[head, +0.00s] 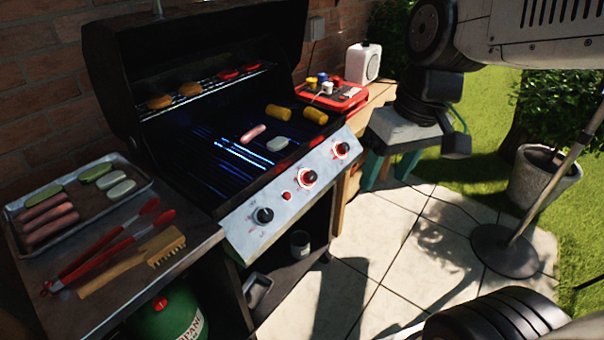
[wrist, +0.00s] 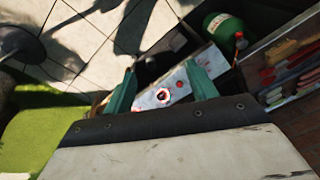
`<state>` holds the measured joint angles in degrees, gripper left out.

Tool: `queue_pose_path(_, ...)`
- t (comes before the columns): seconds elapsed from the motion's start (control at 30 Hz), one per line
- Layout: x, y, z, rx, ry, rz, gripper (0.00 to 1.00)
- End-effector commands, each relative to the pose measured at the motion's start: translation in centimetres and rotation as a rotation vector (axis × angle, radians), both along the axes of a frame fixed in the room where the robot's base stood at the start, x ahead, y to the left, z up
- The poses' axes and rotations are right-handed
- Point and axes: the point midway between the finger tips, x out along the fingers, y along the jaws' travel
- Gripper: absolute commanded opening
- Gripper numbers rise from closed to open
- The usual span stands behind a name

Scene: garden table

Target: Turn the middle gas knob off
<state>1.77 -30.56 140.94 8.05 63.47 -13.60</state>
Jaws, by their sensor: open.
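The grill's slanted silver control panel (head: 270,200) has three black knobs. The middle knob (head: 309,178) has a red-lit ring, and so does the right knob (head: 342,150). The left knob (head: 263,215) shows no red ring. My gripper (head: 385,182) is open and empty, to the right of the panel and apart from it, with teal fingers. In the wrist view, my gripper (wrist: 162,72) has the panel (wrist: 206,60) showing between and beyond its fingers. A red-ringed knob, apparently the middle knob (wrist: 163,96), shows between them, and the right knob is not visible there.
A small red button (head: 286,196) sits between the left and middle knobs. Food lies on the grill grate (head: 190,165). Red tongs (head: 110,245) and a brush (head: 140,262) lie on the left shelf. A red tray (head: 345,98) stands behind on the right. Paving in front is open.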

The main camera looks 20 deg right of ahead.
Motion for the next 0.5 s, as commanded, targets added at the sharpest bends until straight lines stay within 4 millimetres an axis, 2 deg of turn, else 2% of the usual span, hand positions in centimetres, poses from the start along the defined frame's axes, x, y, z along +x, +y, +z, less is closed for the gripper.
queue_pose_path(0.03, 2.4, 0.3, -0.6, 0.029, 0.004, 0.032, 0.57)
queue_pose_path(0.17, 8.3, 1.0, -2.1, 0.097, -0.027, 0.121, 0.57)
queue_pose_path(0.27, 12.9, 1.2, -4.0, 0.139, -0.058, 0.176, 0.57)
queue_pose_path(0.4, 19.0, 0.8, -7.7, 0.177, -0.108, 0.238, 0.57)
queue_pose_path(0.5, 22.8, 0.3, -10.8, 0.191, -0.143, 0.27, 0.57)
